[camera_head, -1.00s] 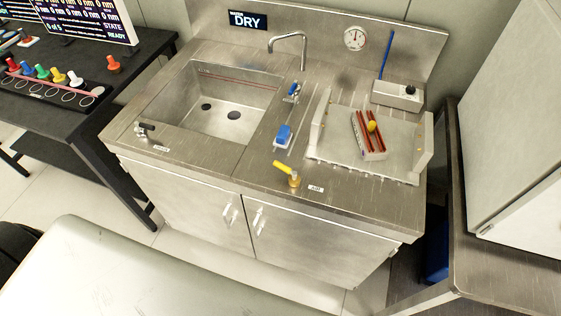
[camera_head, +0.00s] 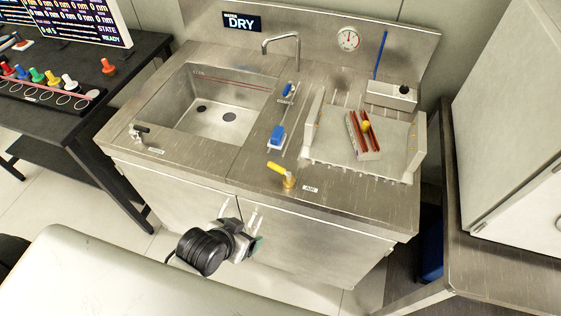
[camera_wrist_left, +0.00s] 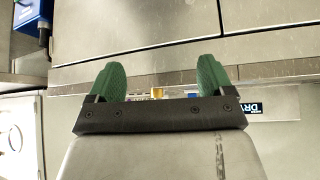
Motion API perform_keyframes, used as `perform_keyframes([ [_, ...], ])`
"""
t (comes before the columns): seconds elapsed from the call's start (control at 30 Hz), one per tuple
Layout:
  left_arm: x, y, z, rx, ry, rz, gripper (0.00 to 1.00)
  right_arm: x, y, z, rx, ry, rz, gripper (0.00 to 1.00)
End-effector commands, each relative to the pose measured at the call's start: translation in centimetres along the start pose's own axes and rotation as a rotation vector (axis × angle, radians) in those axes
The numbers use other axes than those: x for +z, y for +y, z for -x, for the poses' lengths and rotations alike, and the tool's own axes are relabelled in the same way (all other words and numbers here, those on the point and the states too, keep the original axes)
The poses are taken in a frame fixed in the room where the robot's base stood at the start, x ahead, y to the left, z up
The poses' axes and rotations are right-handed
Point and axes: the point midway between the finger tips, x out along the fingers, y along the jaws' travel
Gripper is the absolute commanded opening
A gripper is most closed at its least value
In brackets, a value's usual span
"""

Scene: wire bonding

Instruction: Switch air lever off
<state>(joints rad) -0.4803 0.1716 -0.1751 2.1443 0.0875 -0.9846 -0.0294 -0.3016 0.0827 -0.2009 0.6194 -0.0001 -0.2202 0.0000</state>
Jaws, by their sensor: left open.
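The air lever (camera_head: 276,167) is a yellow handle on a brass valve, beside the AIR label (camera_head: 310,188) at the front edge of the steel counter. Its handle points left and slightly back. My left gripper (camera_head: 257,246) is in front of the cabinet doors, below and apart from the lever. In the left wrist view its two green fingers (camera_wrist_left: 158,78) are spread, with nothing between them. A small yellow part (camera_wrist_left: 157,92) shows just above the gripper's dark crossbar, mostly hidden. My right gripper is not in view.
The counter (camera_head: 225,170) holds a sink (camera_head: 205,125), a faucet (camera_head: 282,42), a blue-handled lever (camera_head: 277,135) and a steel tray (camera_head: 400,150) with a red-railed holder (camera_head: 363,135). A pressure gauge (camera_head: 348,39) is on the backsplash.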

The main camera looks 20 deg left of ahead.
Motion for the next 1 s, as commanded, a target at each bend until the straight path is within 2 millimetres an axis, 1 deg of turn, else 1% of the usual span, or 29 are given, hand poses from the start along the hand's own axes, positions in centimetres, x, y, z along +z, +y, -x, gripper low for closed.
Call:
perform_keyframes([
  [0.03,-1.0,0.1,-0.2,0.009,0.056,-0.011,0.82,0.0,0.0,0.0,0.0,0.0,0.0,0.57],
  [0.1,-2.4,0.2,-0.5,0.022,0.137,-0.02,0.82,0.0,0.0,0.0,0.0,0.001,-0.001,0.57],
  [0.33,-6.2,0.3,-2.0,0.057,0.412,-0.04,0.82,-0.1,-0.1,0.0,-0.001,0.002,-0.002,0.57],
  [0.5,-8.5,-0.5,-3.1,0.068,0.663,-0.039,0.82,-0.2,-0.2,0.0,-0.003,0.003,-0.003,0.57],
  [0.6,-9.3,-1.1,-3.3,0.063,0.784,-0.034,0.82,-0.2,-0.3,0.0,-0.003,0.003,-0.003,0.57],
  [0.7,-9.8,-1.7,-3.2,0.055,0.865,-0.03,0.82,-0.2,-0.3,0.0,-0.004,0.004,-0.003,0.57],
  [0.87,-10.3,-2.0,-3.3,0.05,0.915,-0.026,0.82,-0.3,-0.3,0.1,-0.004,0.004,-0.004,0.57],
  [1.0,-11.7,-2.0,-4.2,0.049,0.919,-0.025,0.82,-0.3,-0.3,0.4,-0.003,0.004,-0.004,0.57],
])
